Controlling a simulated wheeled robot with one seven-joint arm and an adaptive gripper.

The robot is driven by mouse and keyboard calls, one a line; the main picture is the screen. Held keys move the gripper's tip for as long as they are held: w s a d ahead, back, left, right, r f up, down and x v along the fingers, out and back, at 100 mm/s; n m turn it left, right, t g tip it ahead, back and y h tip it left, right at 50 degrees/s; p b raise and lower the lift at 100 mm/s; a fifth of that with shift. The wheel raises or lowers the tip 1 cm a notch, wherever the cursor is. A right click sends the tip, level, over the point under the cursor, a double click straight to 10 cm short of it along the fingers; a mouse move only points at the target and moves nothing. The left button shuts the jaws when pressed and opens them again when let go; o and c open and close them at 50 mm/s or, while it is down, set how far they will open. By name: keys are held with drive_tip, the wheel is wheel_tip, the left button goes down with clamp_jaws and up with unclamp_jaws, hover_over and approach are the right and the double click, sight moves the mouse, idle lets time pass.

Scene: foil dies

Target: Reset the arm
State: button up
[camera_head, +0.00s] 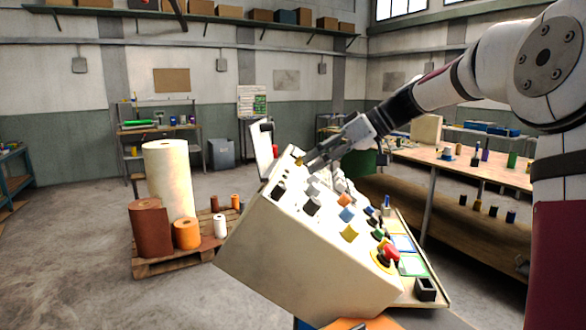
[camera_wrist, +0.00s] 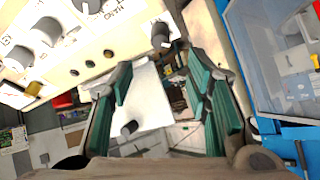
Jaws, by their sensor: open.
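My arm reaches in from the right in the head view, and my gripper (camera_head: 312,161) is over the far upper edge of a cream control console (camera_head: 310,250). The console carries several knobs and buttons, among them a red emergency button (camera_head: 390,252). In the wrist view my gripper (camera_wrist: 163,85) has its two green-padded fingers apart with nothing between them. The console panel (camera_wrist: 90,45) with grey knobs fills the upper left there. A dark grey knob (camera_wrist: 160,36) is just beyond the fingertips. I cannot tell whether a finger touches the console.
Paper and brown rolls (camera_head: 168,178) stand on a pallet (camera_head: 170,262) at the left. A workbench (camera_head: 470,168) with small items is at the right. A clear-covered blue box (camera_wrist: 275,60) is close on the right in the wrist view. Floor at the left is free.

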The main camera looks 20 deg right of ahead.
drive_tip(key=s+a+f+m+g+h, duration=0.1)
drive_tip(key=s+a+f+h, duration=0.1)
drive_tip(key=s+a, duration=0.4)
drive_tip(key=s+a+f+m+g+h, duration=0.1)
drive_tip(key=s+a+f+m+h, duration=0.15)
drive_tip(key=s, duration=0.55)
drive_tip(key=s+f+m+h, duration=0.1)
drive_tip(key=s+f+h, duration=0.1)
drive_tip(key=s, duration=0.8)
drive_tip(key=s+f+m+h, duration=0.2)
drive_tip(key=s+f, duration=0.3)
drive_tip(key=s, duration=0.6)
drive_tip(key=shift+s+d+f+t, duration=0.2)
drive_tip(key=shift+d+f+t, duration=0.05)
drive_tip(key=shift+d+t, duration=0.2)
drive_tip(key=shift+c, duration=1.1)
drive_tip(key=shift+d, duration=0.1)
drive_tip(key=shift+c, duration=0.2)
